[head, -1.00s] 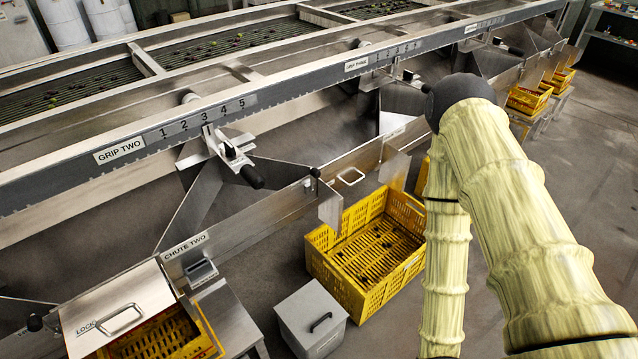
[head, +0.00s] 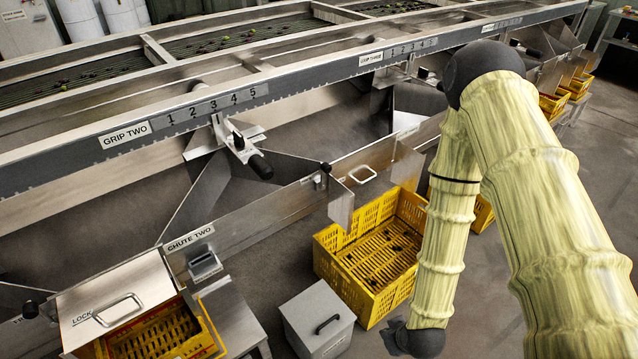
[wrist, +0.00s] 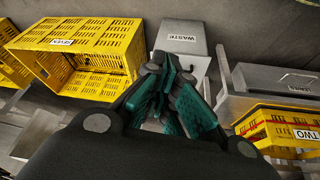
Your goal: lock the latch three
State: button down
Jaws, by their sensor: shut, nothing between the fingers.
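No label reading latch three is legible. The GRIP THREE sign (head: 371,58) is on the long rail at upper middle in the head view, with a number scale beside it. Metal parts (head: 398,76) below this sign are small and partly hidden behind my arm. My gripper (wrist: 168,92) is shut and empty in the wrist view, its green-padded fingers pointing towards the grey WASTE box (wrist: 182,38). In the head view, my arm reaches down at the right and its dark end shows at the bottom edge, well away from the GRIP THREE sign; the fingertips are not clear there.
The GRIP TWO lever (head: 240,148) and CHUTE TWO panel (head: 190,240) are on the left. A yellow crate (head: 322,262) and the grey box (head: 318,312) stand on the floor. A LOCK lid (head: 112,290) is lower left. Bare floor shows at right.

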jog(key=w+a+r+n+t+y+b, duration=0.1)
jog(key=w+a+r+n+t+b, duration=0.15)
jog(key=w, duration=0.45)
jog(key=w+a+r+n+t+y+b, duration=0.1)
jog(key=w+a+r+n+t+b, duration=0.2)
jog(key=w, duration=0.4)
jog(key=w+a+r+n+t+y+b, duration=0.1)
jog(key=w+a+n+b, duration=0.1)
jog(key=w+a, duration=0.35)
jog(key=w+a+r+n+t+y+b, duration=0.1)
jog(key=w+a+r+n+t+b, duration=0.1)
jog(key=w+r, duration=0.4)
jog(key=w+a+r+n+t+y+b, duration=0.2)
jog(key=w+a+r+n+b, duration=0.3)
jog(key=r, duration=0.4)
jog(key=shift+w+a+n+t, duration=0.2)
jog(key=shift+w+n+t, duration=0.15)
jog(key=shift+n+t, duration=0.2)
jog(key=shift+f, duration=0.1)
jog(key=w+a+f+b, duration=0.1)
jog(key=w+b, duration=0.1)
jog(key=w, duration=0.9)
jog(key=shift+w+f, duration=0.25)
jog(key=shift+f, duration=0.1)
